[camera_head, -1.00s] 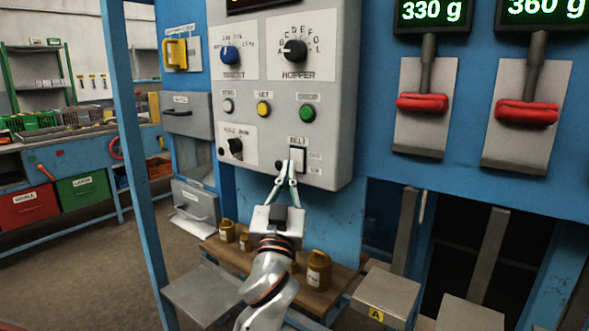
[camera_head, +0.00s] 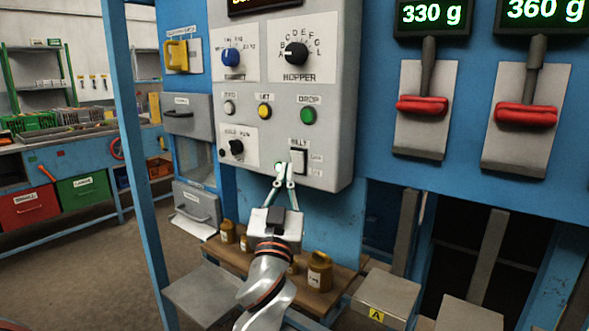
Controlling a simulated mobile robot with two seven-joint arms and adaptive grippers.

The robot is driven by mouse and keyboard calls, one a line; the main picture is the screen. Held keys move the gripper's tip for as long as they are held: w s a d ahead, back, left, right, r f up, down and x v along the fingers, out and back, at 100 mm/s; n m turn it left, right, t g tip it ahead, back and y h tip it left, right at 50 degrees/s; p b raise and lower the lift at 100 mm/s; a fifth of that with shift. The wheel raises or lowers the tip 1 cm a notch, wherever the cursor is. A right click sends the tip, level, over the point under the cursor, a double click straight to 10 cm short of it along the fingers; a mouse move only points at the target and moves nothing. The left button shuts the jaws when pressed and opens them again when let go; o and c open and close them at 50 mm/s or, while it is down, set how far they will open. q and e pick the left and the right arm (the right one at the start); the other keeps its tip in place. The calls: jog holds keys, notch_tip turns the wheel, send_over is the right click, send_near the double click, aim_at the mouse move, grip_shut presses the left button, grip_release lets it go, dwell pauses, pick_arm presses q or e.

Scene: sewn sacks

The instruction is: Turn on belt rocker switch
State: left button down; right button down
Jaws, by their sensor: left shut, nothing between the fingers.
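A small green spot shows beside the fingertips, to the left of the switch. My right gripper is not in view.
The panel also carries a green button (camera_head: 308,115), a yellow button (camera_head: 264,111), a black hopper knob (camera_head: 296,53) and a blue knob (camera_head: 231,57). Red-handled levers (camera_head: 422,105) are at the right. Brass weights (camera_head: 319,272) stand on a wooden shelf below.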

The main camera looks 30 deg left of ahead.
pick_arm(q)
jog(key=shift+s, duration=0.1)
